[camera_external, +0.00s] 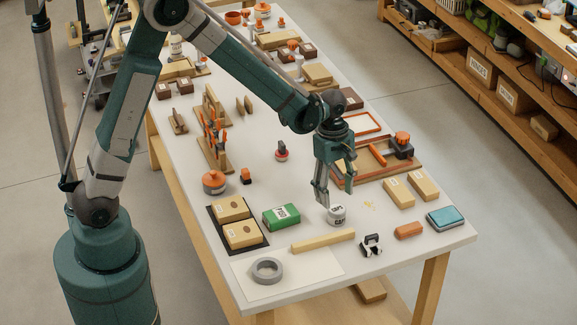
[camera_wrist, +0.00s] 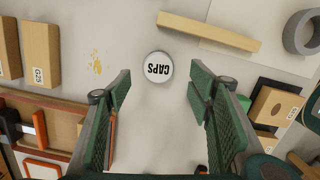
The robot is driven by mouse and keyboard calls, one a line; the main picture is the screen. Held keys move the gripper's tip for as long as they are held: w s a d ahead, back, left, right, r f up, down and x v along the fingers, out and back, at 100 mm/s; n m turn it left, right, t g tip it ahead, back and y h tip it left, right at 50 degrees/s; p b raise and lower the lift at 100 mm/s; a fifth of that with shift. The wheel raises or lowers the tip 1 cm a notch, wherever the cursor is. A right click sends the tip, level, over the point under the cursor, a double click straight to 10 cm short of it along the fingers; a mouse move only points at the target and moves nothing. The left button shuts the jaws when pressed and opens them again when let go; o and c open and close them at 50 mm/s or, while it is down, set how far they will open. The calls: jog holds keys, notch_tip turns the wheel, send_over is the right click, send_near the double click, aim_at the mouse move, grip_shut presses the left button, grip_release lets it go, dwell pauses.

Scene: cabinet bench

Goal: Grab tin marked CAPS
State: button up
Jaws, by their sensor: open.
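The tin marked CAPS (camera_external: 337,216) stands upright on the white bench near its front end. It is small, round and pale, with a white lid. In the wrist view the tin's lid (camera_wrist: 158,67) faces me, its dark CAPS lettering upside down. My gripper (camera_external: 336,199) points down just above and behind the tin. In the wrist view my gripper (camera_wrist: 161,88) is open, its two green ribbed fingers apart with nothing between them. The tin lies just beyond the fingertips, between their lines. It is not held, and nothing covers its lid.
A wooden bar (camera_external: 323,241) and a green box (camera_external: 281,217) lie left of the tin. A black-and-white item (camera_external: 371,245) and an orange block (camera_external: 409,231) are in front and right. Two cardboard boxes (camera_external: 399,192) lie right. An orange-edged wooden frame (camera_external: 355,170) lies behind my gripper.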

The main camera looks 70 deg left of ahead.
aim_at(337, 208)
jog(key=shift+d+f, duration=0.15)
jog(key=shift+f, duration=1.1)
jog(key=shift+f, duration=0.1)
jog(key=shift+w+d+f+b, duration=0.15)
jog(key=shift+f+b, duration=0.25)
jog(key=shift+f, duration=0.85)
jog(key=shift+w+d+f+b, duration=0.1)
jog(key=shift+f+b, duration=0.25)
jog(key=shift+f, duration=0.9)
jog(key=c, duration=1)
jog(key=shift+r, duration=0.15)
jog(key=shift+c, duration=0.2)
jog(key=shift+r+p, duration=0.85)
jog(key=shift+r, duration=4)
